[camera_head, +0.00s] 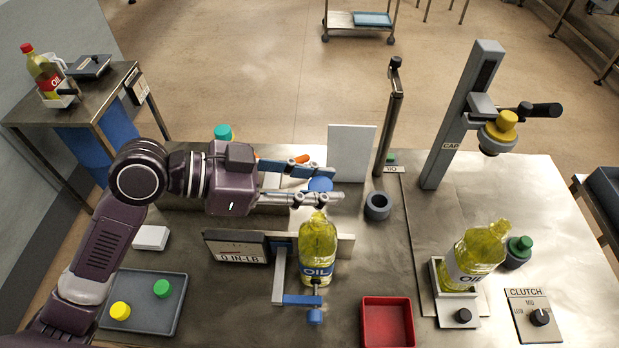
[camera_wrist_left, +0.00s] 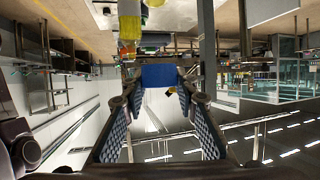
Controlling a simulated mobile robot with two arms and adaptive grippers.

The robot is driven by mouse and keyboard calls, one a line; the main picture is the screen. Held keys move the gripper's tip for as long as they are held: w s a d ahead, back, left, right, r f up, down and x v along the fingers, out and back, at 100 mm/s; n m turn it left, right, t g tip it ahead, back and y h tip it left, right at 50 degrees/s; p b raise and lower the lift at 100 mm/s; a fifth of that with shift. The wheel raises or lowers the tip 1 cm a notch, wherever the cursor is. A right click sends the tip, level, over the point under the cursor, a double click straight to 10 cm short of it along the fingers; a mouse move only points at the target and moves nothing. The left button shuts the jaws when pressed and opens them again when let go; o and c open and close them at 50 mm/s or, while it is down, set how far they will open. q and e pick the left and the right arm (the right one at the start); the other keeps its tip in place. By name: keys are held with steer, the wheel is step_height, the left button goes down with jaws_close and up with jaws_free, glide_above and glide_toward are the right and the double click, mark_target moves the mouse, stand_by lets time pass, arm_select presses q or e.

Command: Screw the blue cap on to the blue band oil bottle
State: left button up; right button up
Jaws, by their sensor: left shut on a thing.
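My left gripper (camera_head: 328,186) is shut on the blue cap (camera_head: 320,184), which sits between its two fingers. The left wrist view also shows the cap (camera_wrist_left: 159,75) between the fingertips. The blue band oil bottle (camera_head: 318,250), with yellow oil and a blue OIL label, stands upright in a clamp with a blue handle (camera_head: 300,299). The cap appears above and slightly behind the bottle's neck, apart from it. The bottle's mouth is partly hidden by the lower finger. My right gripper is not in view.
A display reading IN-LB (camera_head: 238,248) adjoins the clamp. A grey tray (camera_head: 145,322) holds yellow and green caps. A red bin (camera_head: 387,325) is at the front. A white panel (camera_head: 350,152) stands behind.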

mark_target(319, 217)
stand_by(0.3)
arm_select(q)
steer(key=shift+f+b, duration=0.7)
steer(key=shift+f, duration=0.1)
step_height(319, 217, down, 4)
steer(key=b, duration=0.3)
steer(key=shift+f, duration=0.15)
stand_by(0.9)
steer(key=shift+f+b, duration=1.25)
steer(key=shift+f, duration=0.15)
steer(key=o, duration=0.9)
steer(key=shift+a+r, duration=0.1)
steer(key=shift+a, duration=0.05)
